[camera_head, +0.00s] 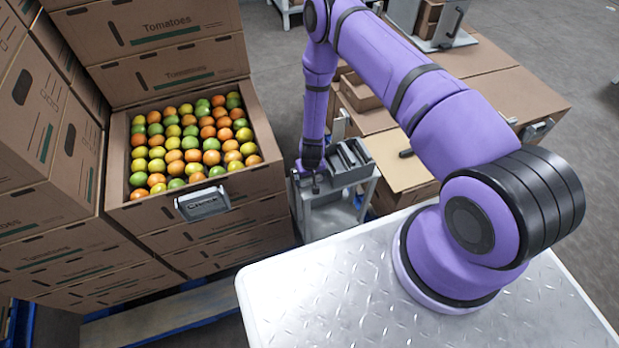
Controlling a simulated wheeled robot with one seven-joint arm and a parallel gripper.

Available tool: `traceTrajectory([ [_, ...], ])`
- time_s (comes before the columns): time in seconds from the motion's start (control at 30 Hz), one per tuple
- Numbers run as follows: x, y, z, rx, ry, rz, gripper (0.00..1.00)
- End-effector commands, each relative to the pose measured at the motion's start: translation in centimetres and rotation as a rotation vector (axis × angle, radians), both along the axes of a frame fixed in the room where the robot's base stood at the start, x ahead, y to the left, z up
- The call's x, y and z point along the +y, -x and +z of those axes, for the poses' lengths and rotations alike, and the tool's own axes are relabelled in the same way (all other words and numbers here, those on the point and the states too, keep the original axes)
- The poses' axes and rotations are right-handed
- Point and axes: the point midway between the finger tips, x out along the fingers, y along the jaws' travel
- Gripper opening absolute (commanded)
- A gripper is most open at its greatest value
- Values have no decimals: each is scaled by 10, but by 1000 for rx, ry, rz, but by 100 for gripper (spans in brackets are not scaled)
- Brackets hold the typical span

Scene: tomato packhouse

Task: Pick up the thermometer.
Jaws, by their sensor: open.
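I cannot pick out a thermometer for certain in the head view. My arm reaches down to a small grey metal cart (330,215) between the tomato cartons and the brown boxes. My gripper (316,187) is at the cart's left side, low by its top, small and partly hidden by my own wrist. It is open, and I see nothing held in it. A grey slotted holder (349,160) stands on the cart just right of my gripper. A small dark object (406,153) lies on a flat tan board further right; it is too small to identify.
Brown boxes (515,92) fill the right behind my arm. Grey floor (270,70) shows behind the cart.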

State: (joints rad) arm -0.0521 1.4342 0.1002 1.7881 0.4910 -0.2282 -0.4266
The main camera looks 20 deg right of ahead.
Motion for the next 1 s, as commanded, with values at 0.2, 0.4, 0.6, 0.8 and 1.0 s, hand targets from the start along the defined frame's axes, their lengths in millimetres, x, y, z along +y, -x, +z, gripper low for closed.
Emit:
traceTrajectory([
  [0.2,0,0,-3,1,0,0,100],
  [0.4,0,0,-3,1,0,0,70],
  [0.6,0,0,-3,1,0,0,67],
  [0.8,0,-1,1,0,0,1,67],
  [1.0,0,-1,17,-1,-1,1,67],
])
